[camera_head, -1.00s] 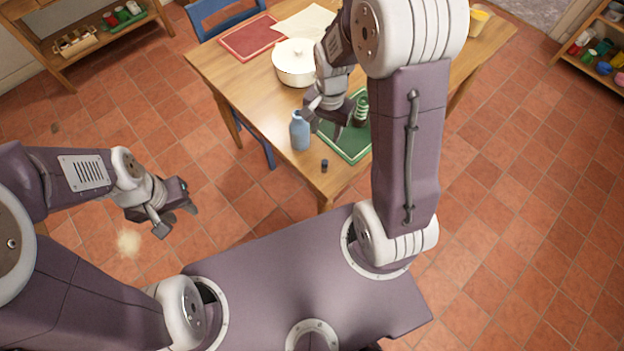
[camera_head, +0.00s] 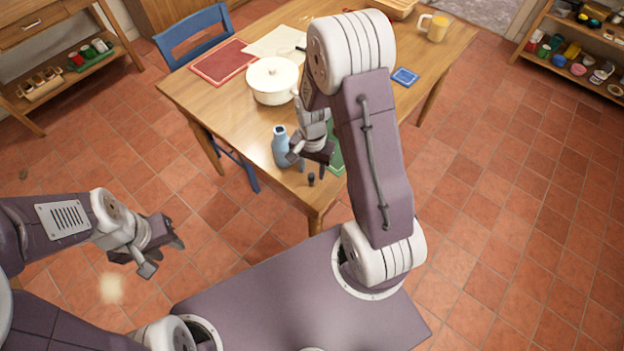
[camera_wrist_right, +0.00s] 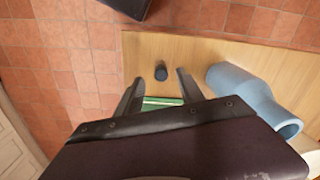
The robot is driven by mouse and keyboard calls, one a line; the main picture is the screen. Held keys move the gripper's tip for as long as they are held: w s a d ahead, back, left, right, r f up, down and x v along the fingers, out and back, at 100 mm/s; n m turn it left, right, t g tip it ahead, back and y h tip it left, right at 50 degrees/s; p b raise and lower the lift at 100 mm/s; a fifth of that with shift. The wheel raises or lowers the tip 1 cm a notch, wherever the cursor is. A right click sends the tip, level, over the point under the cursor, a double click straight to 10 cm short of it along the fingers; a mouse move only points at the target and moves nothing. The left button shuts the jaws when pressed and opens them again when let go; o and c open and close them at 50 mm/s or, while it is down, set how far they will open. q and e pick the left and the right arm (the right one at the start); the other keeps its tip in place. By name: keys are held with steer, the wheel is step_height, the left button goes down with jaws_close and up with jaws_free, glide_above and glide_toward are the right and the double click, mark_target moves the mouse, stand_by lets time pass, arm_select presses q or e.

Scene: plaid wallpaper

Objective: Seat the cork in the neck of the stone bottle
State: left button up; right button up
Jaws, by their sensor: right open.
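The stone bottle (camera_head: 281,150) is blue-grey and stands upright near the table's left edge. In the right wrist view the bottle (camera_wrist_right: 245,92) is at the right, its open mouth toward the camera. The cork (camera_head: 311,180) is a small dark cylinder on bare wood near the table's front corner. It also shows in the right wrist view (camera_wrist_right: 161,72), just beyond and between the fingertips. My right gripper (camera_head: 311,163) is open and empty, above the cork and right of the bottle. My left gripper (camera_head: 164,255) appears open and empty, off the table over the floor.
A green mat (camera_head: 336,158) lies partly hidden behind my right arm. A blue chair (camera_head: 195,35) stands at the left.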

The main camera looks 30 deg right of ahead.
mark_target(311, 175)
steer(key=f, duration=0.3)
steer(key=shift+a, duration=0.2)
jaws_close()
steer(key=shift+r, duration=0.15)
steer(key=shift+d+r, duration=0.1)
steer(key=shift+r, duration=0.25)
steer(key=w+d+r, duration=0.3)
steer(key=d+r, duration=0.7)
steer(key=d, duration=0.1)
steer(key=shift+w+p, duration=0.35)
steer(key=shift+p, duration=0.05)
